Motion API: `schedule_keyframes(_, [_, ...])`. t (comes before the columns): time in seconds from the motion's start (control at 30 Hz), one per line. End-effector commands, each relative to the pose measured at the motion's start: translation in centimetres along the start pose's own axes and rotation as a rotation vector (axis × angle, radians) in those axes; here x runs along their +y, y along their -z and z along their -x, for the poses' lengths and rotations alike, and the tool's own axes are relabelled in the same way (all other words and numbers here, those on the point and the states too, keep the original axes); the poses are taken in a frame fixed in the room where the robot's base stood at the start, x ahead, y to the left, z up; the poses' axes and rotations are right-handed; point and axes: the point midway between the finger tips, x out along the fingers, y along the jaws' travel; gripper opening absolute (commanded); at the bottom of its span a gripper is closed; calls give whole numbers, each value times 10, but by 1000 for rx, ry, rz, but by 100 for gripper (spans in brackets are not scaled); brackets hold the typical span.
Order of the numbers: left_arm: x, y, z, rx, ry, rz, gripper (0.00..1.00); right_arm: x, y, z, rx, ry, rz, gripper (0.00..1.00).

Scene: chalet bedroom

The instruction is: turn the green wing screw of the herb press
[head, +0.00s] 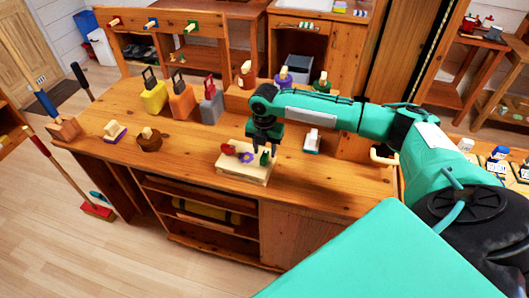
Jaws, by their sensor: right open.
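The herb press (236,172) is a pale wooden block on the workbench, near its front edge. It carries a red part (228,149), a purple part (246,157) and, at its right end, the green wing screw (265,158). My right gripper (264,149) points down right over the green wing screw, with its dark fingers open. The fingers partly overlap the screw in the picture, and I cannot tell whether they touch it. My left gripper is out of view.
On the wooden workbench (190,180) stand yellow (154,96), orange (181,103) and grey (211,106) containers behind the press. A round brown item (149,141) and a purple-based block (115,132) sit to the left. Bare bench lies between them and the press.

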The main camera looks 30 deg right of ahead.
Motion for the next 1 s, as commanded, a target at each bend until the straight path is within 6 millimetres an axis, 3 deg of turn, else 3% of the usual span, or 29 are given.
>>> schedule_keyframes(0.2, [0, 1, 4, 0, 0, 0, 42, 0, 1, -24, 1, 0, 1, 42])
schedule_keyframes(0.57, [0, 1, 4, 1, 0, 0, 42, 0, 0, -29, 0, -1, 1, 42])
schedule_keyframes(0.77, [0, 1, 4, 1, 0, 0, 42, 0, 0, -29, 0, -1, 0, 3])
schedule_keyframes(1.0, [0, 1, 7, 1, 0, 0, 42, 0, 0, -28, 0, -1, -10, 0])
